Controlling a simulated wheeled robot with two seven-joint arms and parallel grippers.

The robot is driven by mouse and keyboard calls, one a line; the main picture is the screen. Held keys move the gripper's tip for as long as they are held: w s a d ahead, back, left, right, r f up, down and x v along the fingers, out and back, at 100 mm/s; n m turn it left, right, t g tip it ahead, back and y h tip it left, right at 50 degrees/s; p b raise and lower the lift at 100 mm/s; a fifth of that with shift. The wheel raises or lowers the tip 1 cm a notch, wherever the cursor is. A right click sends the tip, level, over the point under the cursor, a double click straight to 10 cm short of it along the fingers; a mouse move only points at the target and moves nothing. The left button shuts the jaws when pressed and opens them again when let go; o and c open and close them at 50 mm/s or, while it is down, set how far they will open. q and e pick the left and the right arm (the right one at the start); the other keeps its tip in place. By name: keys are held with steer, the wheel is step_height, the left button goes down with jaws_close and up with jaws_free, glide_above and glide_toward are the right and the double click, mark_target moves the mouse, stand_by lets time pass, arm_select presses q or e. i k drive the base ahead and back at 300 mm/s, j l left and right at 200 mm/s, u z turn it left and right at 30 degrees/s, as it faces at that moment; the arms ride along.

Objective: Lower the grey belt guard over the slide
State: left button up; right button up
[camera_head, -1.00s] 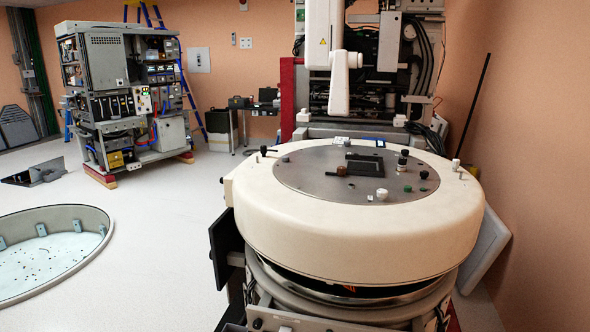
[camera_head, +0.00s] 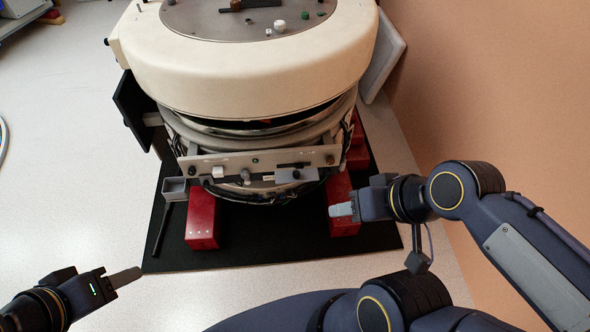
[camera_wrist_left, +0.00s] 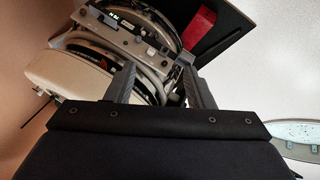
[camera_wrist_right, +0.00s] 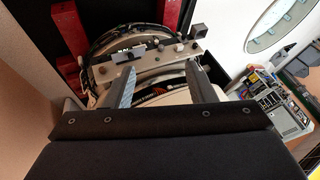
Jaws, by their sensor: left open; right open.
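A pale metal rail (camera_head: 235,162) runs across the front of the round machine, carrying small knobs and fittings. A grey block (camera_head: 297,175), possibly the belt guard, sits at its right part; it also shows in the right wrist view (camera_wrist_right: 124,54). I cannot tell for sure which fitting is the slide. My left gripper (camera_head: 128,276) is open and empty, low at the left, well apart from the rail. My right gripper (camera_head: 340,210) is open and empty, below and right of the grey block, in front of a red foot.
The cream round housing (camera_head: 245,75) overhangs the rail. Red feet (camera_head: 203,218) stand on a black mat (camera_head: 270,245). A small grey open box (camera_head: 175,189) sticks out at the rail's left end. A dark panel (camera_head: 131,110) juts out left. The wall is close on the right.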

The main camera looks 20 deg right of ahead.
mark_target(305, 175)
steer(key=u, duration=0.35)
steer(key=l+u, duration=0.3)
steer(key=u, duration=0.2)
steer(key=l+u, duration=0.3)
steer(key=u, duration=0.15)
steer(key=k+l+u, duration=0.15)
steer(key=u, duration=0.35)
steer(key=k+l, duration=0.2)
steer(key=l, duration=0.15)
steer(key=k+l, duration=0.2)
steer(key=l, duration=0.15)
steer(key=k+l, duration=0.2)
steer(key=l, duration=0.15)
